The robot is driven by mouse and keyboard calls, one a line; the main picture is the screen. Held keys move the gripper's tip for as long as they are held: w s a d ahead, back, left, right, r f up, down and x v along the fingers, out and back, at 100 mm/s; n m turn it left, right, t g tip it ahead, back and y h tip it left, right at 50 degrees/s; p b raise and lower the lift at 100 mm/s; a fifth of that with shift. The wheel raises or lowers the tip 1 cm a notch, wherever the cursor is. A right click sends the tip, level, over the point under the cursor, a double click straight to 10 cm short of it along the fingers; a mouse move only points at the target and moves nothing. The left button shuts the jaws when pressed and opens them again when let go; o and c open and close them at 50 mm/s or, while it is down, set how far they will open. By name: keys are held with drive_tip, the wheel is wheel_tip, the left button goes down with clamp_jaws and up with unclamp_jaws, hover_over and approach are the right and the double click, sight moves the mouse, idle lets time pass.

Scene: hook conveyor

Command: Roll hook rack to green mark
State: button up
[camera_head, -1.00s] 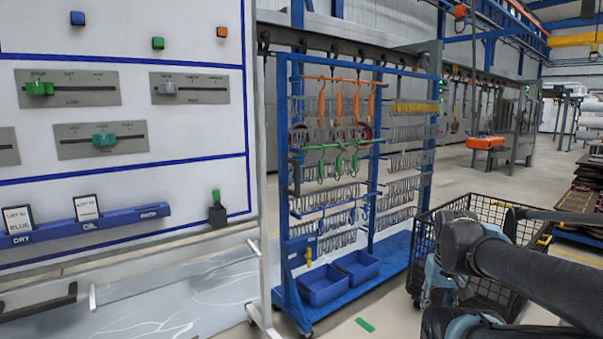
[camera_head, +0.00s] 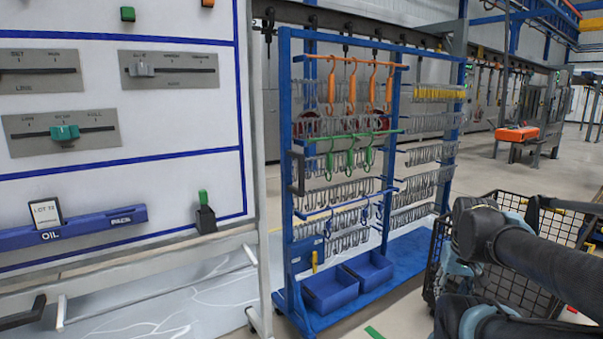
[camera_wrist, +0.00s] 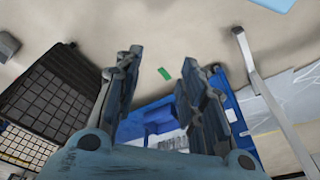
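The hook rack (camera_head: 285,150) is a tall blue wheeled frame in the middle of the head view. It carries rows of grey hooks plus orange and green ones, and a black handle (camera_head: 296,172) on its left post. The green mark (camera_head: 374,333) lies on the floor in front of the rack's base, apart from it; it also shows in the wrist view (camera_wrist: 164,74). My gripper (camera_wrist: 160,62) is open and empty, pointing down above the floor, with the rack's blue base (camera_wrist: 243,125) partly hidden below it. In the head view the fingers are not visible.
A white board (camera_head: 180,110) with sliders stands left of the rack, on a grey metal leg (camera_head: 264,200). A black wire basket (camera_head: 498,200) stands at the right, partly behind my arm. Bare floor lies around the green mark.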

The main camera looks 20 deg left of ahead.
drive_tip(key=w+a+r+n+t+y, duration=0.2)
drive_tip(key=w+a+r+n, duration=0.1)
drive_tip(key=w+a+r, duration=0.3)
drive_tip(key=n+t+y, duration=0.4)
drive_tip(key=n+y, duration=0.3)
drive_tip(key=y, duration=0.1)
approach(303, 169)
drive_tip(key=shift+t, duration=0.4)
drive_tip(key=shift+x, duration=5.65)
drive_tip(key=shift+s+f, duration=0.2)
clamp_jaws()
